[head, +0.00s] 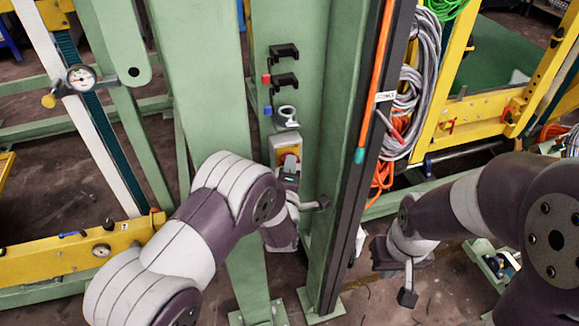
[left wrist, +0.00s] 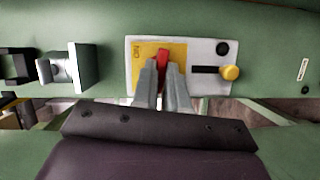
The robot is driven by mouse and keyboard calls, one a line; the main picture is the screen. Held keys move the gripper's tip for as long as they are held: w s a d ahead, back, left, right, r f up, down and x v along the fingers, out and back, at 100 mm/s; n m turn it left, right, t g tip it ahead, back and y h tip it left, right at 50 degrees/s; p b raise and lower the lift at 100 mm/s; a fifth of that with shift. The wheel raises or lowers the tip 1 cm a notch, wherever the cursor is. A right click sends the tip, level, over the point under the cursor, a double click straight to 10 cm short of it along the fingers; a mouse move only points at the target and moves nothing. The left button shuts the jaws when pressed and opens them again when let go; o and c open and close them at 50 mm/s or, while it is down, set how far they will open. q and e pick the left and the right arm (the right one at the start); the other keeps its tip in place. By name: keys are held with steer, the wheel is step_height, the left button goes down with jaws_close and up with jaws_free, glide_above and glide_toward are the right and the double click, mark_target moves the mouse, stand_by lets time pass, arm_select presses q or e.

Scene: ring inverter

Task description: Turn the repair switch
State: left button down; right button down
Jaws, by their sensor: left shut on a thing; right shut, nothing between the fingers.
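The repair switch is a red knob (left wrist: 162,62) on a yellow plate (left wrist: 145,52) in a pale switch box (left wrist: 210,52), fixed to a green post. In the head view the switch box (head: 284,143) is partly hidden by my left gripper (head: 289,172). In the left wrist view my left gripper (left wrist: 163,78) is shut on the red knob, one finger on each side. The knob leans slightly in that view. My right gripper (head: 408,285) is at the lower right, away from the switch, shut and empty.
Black brackets (head: 284,52) and a pale hook (head: 287,114) stick out above the switch box. A dark vertical rail with an orange cable (head: 379,60) stands right of the post. Coiled grey cables (head: 425,80) hang further right. A yellow button (left wrist: 230,72) sits beside the knob.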

arm_select(q)
steer(key=shift+w+d+r+m+g+y+p, duration=0.15)
steer(key=shift+m+g+y+p, duration=0.95)
steer(key=shift+m, duration=0.9)
steer(key=shift+s+d+r+m+g+y+p, duration=0.15)
steer(key=shift+m+g+y+p, duration=0.45)
steer(key=shift+m+p, duration=1.15)
steer(key=shift+w+d+r+m+g+y+p, duration=0.15)
steer(key=shift+m+g+y+p, duration=0.65)
steer(key=shift+m, duration=1.45)
steer(key=shift+f+p, duration=0.1)
steer(key=shift+p, duration=0.2)
steer(key=c, duration=1.2)
jaws_free()
steer(key=shift+o, duration=0.2)
